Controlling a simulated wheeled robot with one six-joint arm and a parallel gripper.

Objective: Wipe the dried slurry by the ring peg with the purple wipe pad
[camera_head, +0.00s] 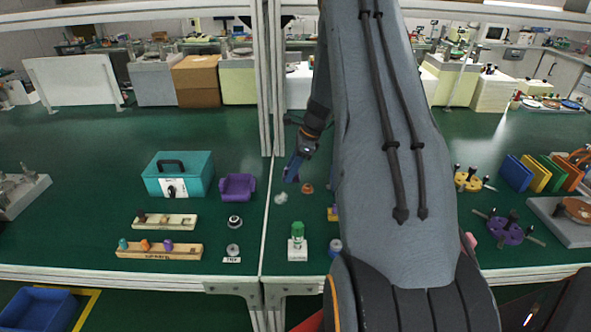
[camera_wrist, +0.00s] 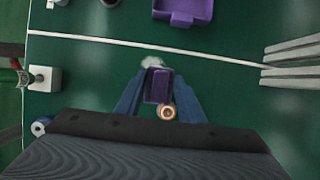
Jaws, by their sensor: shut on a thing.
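My gripper (camera_wrist: 156,98) is shut on the purple wipe pad (camera_wrist: 158,85), which sits between its blue fingers in the wrist view. In the head view my gripper (camera_head: 292,169) hangs above the green bench, and the pad is hard to make out there. A whitish patch, the dried slurry (camera_head: 281,198), lies on the bench; it also shows in the wrist view (camera_wrist: 152,62), just beyond the pad. A small copper-brown round piece, apparently the ring peg (camera_head: 307,188), stands right of the patch. It shows in the wrist view (camera_wrist: 167,113) beside the right finger.
A purple tray (camera_head: 237,187) and a teal box (camera_head: 178,175) stand to the left. A green-topped piece on a white block (camera_head: 297,250) is nearer the front. An upright frame post (camera_head: 279,85) rises behind. My arm hides part of the bench.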

